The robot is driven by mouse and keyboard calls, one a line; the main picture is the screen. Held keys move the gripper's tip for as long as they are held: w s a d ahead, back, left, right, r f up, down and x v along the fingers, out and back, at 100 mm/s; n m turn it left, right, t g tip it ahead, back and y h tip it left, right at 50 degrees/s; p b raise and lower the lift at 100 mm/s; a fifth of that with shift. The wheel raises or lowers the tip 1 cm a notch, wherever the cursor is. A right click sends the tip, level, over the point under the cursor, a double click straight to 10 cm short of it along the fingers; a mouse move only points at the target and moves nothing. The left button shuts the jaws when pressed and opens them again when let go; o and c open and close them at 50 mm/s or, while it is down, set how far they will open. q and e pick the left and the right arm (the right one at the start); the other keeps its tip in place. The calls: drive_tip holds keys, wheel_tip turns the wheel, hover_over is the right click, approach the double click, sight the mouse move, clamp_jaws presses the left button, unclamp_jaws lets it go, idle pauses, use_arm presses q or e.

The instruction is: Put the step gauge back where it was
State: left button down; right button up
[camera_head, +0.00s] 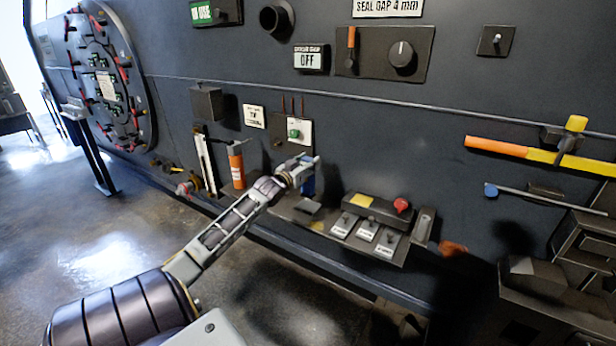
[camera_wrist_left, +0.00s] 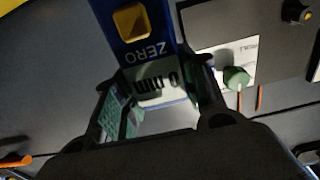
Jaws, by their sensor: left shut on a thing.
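The step gauge (camera_wrist_left: 145,45), a blue device with a yellow button, the word ZERO and a pale display reading 0 mm, is between the fingers of my left gripper (camera_wrist_left: 158,95) in the left wrist view. The fingers are shut on its display end. In the head view, a blue part of the gauge (camera_head: 308,182) shows beside my left gripper (camera_head: 303,168), close to the dark wall panel. A small dark ledge (camera_head: 300,207) is just below it. Whether the gauge touches the ledge or wall cannot be told. My right gripper is not in view.
A white plate with a green knob (camera_head: 295,131) is just above the gripper. An orange cylinder (camera_head: 237,168) stands to the left. A shelf with labelled blocks and a red knob (camera_head: 401,205) projects to the right. The floor (camera_head: 110,250) at left is clear.

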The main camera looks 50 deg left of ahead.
use_arm(q)
drive_tip(key=shift+f, duration=2.45)
drive_tip(key=c, duration=0.8)
unclamp_jaws()
drive_tip(key=shift+f, duration=0.1)
drive_tip(key=shift+s, duration=0.1)
drive_tip(key=shift+v, duration=5.85)
drive_tip(key=shift+d, duration=0.1)
